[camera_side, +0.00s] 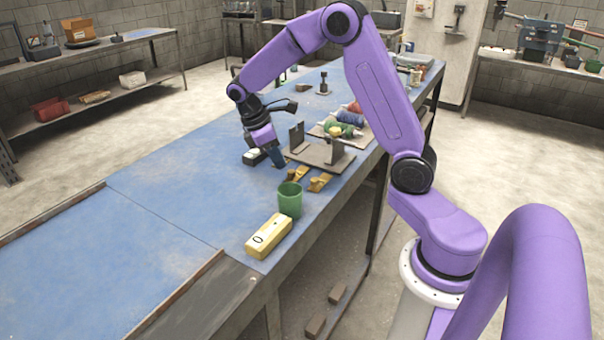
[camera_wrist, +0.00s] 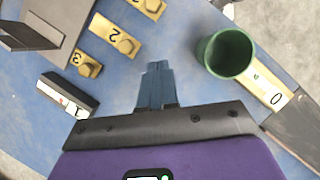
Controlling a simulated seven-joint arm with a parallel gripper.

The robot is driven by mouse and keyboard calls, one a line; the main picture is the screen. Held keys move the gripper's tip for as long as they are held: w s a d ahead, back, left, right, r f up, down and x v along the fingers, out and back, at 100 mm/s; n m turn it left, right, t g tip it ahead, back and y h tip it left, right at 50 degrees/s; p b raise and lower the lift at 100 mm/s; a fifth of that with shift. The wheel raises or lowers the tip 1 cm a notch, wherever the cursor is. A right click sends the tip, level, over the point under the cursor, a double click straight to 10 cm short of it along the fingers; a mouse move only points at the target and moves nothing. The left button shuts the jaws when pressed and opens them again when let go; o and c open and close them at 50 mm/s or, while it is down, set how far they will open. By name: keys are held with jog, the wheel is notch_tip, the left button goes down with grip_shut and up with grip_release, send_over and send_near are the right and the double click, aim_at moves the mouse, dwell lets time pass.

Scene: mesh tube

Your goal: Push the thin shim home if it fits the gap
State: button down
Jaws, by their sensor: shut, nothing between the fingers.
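My gripper (camera_side: 279,161) points down over the blue bench beside the grey fixture (camera_side: 318,153); its blue fingers are together and empty in the wrist view (camera_wrist: 157,70). The fixture is a flat plate with two upright walls and a gap between them. It shows partly at the top left of the wrist view (camera_wrist: 62,38). Numbered brass pieces lie beside it, including one marked 2 (camera_wrist: 112,36) and one marked 3 (camera_wrist: 82,63); another (camera_wrist: 150,6) is cut off at the top edge. I cannot tell which thing is the thin shim, or whether one is in the gap.
A dark block marked 1 (camera_wrist: 68,94) lies left of the fingers. A green cup (camera_side: 290,200) and a yellow block marked 0 (camera_side: 268,236) stand near the bench edge. Coloured items (camera_side: 345,118) lie behind the fixture. The bench's near left is clear.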

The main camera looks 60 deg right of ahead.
aim_at(315, 184)
jog(key=x, duration=0.6)
jog(key=shift+s+f, duration=0.15)
jog(key=shift+f, duration=0.1)
jog(key=shift+s+d+r, duration=0.2)
jog(key=shift+s+d, duration=0.6)
jog(key=shift+d, duration=0.15)
jog(key=shift+s+d, duration=0.45)
jog(key=shift+s, duration=0.05)
jog(key=shift+d, duration=2.65)
